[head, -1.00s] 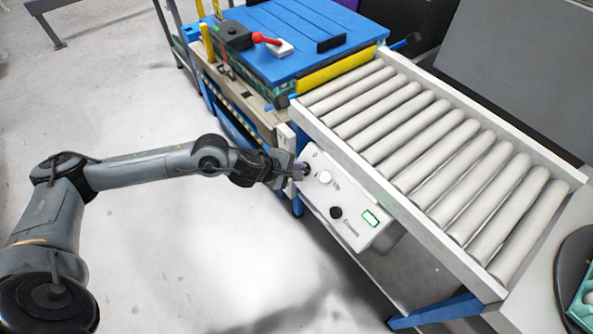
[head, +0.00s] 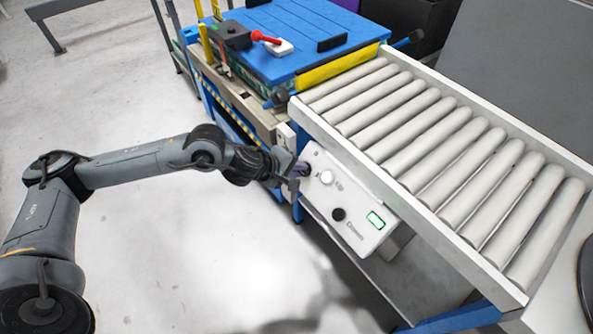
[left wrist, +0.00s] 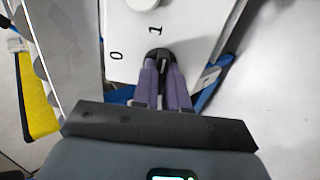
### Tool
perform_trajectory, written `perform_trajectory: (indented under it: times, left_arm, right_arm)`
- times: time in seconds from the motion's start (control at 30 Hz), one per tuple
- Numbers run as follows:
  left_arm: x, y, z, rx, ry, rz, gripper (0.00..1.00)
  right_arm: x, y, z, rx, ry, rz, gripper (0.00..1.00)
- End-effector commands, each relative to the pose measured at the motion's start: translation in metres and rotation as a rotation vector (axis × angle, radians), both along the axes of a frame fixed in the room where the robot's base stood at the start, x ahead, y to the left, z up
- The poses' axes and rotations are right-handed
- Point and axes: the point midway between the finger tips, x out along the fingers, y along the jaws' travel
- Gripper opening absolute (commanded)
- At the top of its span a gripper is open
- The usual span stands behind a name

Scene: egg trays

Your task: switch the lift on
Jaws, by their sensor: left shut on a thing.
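The white control panel (head: 350,207) is fixed to the side of the roller conveyor. My left gripper (head: 301,171) is at the panel's upper left end. In the left wrist view its purple fingers (left wrist: 164,85) are shut on the black switch, between the marks "0" and "1". The fingers partly hide the switch, and I cannot tell which mark it points to. My right gripper is not in view.
The roller conveyor (head: 440,130) runs beside the panel. The floor (head: 180,240) around my left arm is clear.

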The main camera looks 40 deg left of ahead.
Motion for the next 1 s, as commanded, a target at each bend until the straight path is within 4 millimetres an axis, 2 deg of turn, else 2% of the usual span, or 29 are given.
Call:
perform_trajectory:
  times: [0.07,0.1,0.27,0.3,0.67,1.0]
  left_arm:
    - [0.0,0.0,-0.002,0.011,-0.005,-0.012,0.0]
    - [0.0,0.0,0.0,0.013,-0.005,-0.014,0.16]
    - [0.0,0.0,0.0,0.011,-0.004,-0.012,0.4]
    - [0.0,0.0,0.0,0.012,-0.004,-0.011,0.43]
    - [-0.004,0.002,0.005,0.013,-0.003,-0.011,0.43]
    - [-0.038,0.01,0.036,0.017,-0.003,-0.011,0.43]
  right_arm:
    - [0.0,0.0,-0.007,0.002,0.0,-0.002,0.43]
    - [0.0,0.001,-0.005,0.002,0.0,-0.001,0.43]
    - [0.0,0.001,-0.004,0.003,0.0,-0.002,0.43]
    - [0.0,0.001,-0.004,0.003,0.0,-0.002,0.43]
    - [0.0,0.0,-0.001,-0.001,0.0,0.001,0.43]
    - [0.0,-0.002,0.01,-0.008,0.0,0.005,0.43]
